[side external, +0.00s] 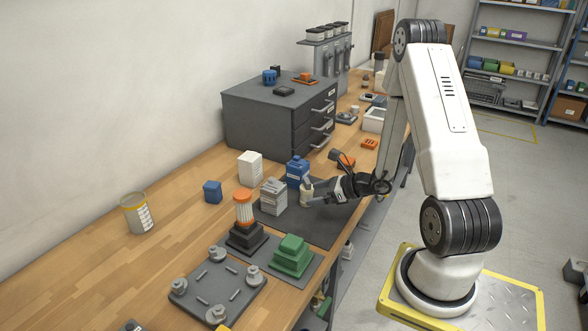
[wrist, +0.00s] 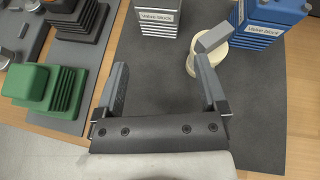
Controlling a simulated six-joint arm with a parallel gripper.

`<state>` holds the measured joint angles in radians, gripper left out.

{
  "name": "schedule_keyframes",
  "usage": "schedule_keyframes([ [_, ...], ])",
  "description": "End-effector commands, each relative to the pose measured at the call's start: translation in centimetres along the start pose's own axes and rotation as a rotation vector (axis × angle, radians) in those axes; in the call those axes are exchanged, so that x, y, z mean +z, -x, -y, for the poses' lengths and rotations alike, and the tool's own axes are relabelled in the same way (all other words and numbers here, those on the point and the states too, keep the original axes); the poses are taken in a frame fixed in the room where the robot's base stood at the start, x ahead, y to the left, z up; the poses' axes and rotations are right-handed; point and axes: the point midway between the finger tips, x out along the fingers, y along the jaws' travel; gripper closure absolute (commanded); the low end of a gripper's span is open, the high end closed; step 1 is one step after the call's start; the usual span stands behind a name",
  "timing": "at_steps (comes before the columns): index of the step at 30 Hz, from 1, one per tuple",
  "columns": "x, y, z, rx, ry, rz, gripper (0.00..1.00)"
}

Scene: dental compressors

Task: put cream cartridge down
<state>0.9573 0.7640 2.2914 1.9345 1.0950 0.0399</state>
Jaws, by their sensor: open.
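The cream cartridge (side external: 306,190) stands on the dark grey mat (side external: 323,229), in front of the blue valve block (side external: 297,171). In the wrist view the cream cartridge (wrist: 221,60) is at upper right, with a light grey piece at its top. My gripper (wrist: 160,66) is open, and no object lies between its fingers. The right finger's tip overlaps the cartridge's left edge in the picture; I cannot tell whether they touch. In the side view my gripper (side external: 317,192) reaches low over the mat from the right, partly hiding the cartridge.
A grey valve block (side external: 273,197) stands left of the cartridge. A green stepped block (side external: 291,256) and an orange-topped part on a black base (side external: 246,238) stand nearer the front. A grey drawer cabinet (side external: 262,119) is behind. The bench's left part is mostly clear.

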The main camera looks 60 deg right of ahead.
Motion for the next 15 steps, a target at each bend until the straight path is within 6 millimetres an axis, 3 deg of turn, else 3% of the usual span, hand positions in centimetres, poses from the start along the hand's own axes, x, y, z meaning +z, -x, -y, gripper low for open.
schedule_keyframes([
  [9, 2.6, -1.0, -8.9, 0.407, 0.36, -0.107, 0.08],
  [15, 3.1, -0.3, -13.1, 0.621, 0.604, -0.167, 0.08],
])
